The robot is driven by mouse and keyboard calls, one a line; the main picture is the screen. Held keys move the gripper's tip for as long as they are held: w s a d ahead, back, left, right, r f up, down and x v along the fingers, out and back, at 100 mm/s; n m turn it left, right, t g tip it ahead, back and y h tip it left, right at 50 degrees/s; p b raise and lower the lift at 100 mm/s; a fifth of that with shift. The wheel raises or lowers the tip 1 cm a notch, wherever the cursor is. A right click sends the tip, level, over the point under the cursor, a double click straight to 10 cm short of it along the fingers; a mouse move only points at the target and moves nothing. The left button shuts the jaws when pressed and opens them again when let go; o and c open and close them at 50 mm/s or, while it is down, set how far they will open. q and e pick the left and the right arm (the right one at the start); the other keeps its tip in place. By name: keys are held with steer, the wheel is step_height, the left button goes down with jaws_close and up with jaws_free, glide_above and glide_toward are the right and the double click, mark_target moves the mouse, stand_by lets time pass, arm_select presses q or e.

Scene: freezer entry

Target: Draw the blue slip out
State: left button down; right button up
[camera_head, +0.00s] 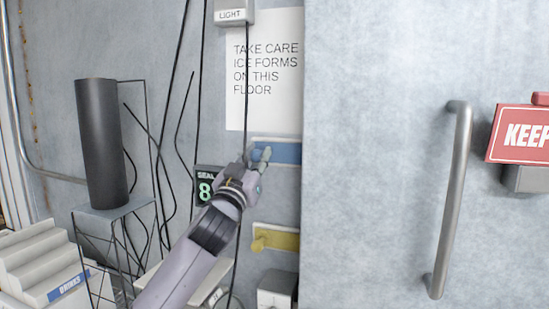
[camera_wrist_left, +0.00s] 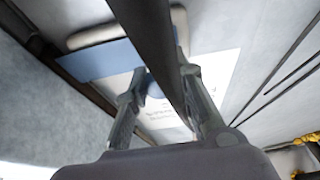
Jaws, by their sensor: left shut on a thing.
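The blue slip (camera_head: 287,153) lies flat against the grey wall, just under a white paper notice. It also shows in the left wrist view (camera_wrist_left: 100,62) as a blue strip beyond the fingers. My left gripper (camera_head: 263,160) is at the slip's left end, shut on its rounded blue knob (camera_wrist_left: 154,89), which shows between the fingers in the wrist view. A black cable (camera_head: 247,90) hangs in front of the wall and crosses close by the gripper; it hides part of the grip in the wrist view. My right gripper is out of view.
A yellow slip (camera_head: 280,239) with a knob sits lower on the wall. A green-digit display (camera_head: 205,188) is left of my gripper. A dark cylinder (camera_head: 103,145) stands on a wire stand. The freezer door with its handle (camera_head: 455,200) is at right.

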arm_select(q)
steer(key=shift+w+a, duration=0.1)
steer(key=shift+a, duration=0.15)
steer(key=shift+d, duration=0.1)
steer(key=c, duration=1.3)
jaws_free()
steer(key=shift+c, duration=0.2)
steer(key=shift+d, duration=0.1)
steer(key=v, duration=1.2)
